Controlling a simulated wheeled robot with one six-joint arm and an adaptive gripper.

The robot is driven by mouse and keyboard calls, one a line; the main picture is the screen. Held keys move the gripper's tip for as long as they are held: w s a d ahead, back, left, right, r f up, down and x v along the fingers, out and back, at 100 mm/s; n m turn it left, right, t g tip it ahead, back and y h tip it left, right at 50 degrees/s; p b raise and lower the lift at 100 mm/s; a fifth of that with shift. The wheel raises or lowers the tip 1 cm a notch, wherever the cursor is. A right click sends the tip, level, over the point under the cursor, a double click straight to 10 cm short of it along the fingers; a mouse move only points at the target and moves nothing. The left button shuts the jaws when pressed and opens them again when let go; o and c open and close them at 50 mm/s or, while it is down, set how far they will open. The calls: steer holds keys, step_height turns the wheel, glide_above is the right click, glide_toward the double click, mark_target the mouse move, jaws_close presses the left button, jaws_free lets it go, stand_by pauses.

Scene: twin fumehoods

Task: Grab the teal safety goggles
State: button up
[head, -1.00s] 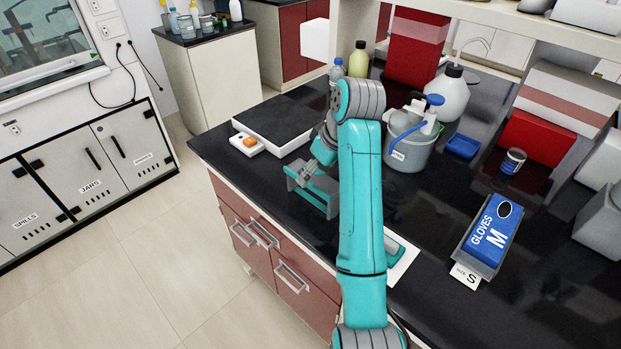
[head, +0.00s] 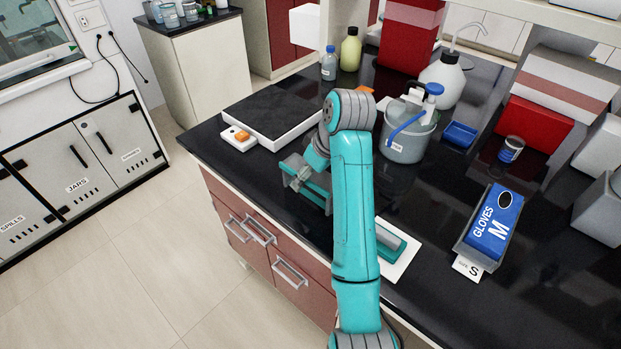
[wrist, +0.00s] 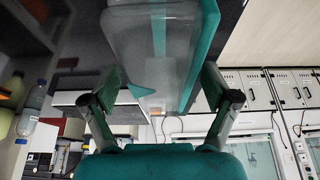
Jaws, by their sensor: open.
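The teal safety goggles (wrist: 150,55) look large and close in the wrist view, a clear, greyish lens body with teal edging. They lie between and beyond the two spread fingers of my gripper (wrist: 163,98). I see no finger clearly pressed on them. In the head view, my gripper (head: 299,172) is low by the counter's front left edge, with a teal piece (head: 319,190) right beside it. My arm and gripper overlap there, so contact is unclear. Another teal and grey item (head: 391,241) lies on a white sheet, partly behind my arm.
A white-edged board with a black top (head: 268,106) and a small white dish (head: 238,138) with an orange piece stand behind the gripper. A grey pot (head: 405,143) stands right of my arm. A blue glove box (head: 492,222) is farther right. Dark counter is clear between them.

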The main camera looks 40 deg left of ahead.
steer(key=shift+f, duration=0.15)
steer(key=c, duration=1.3)
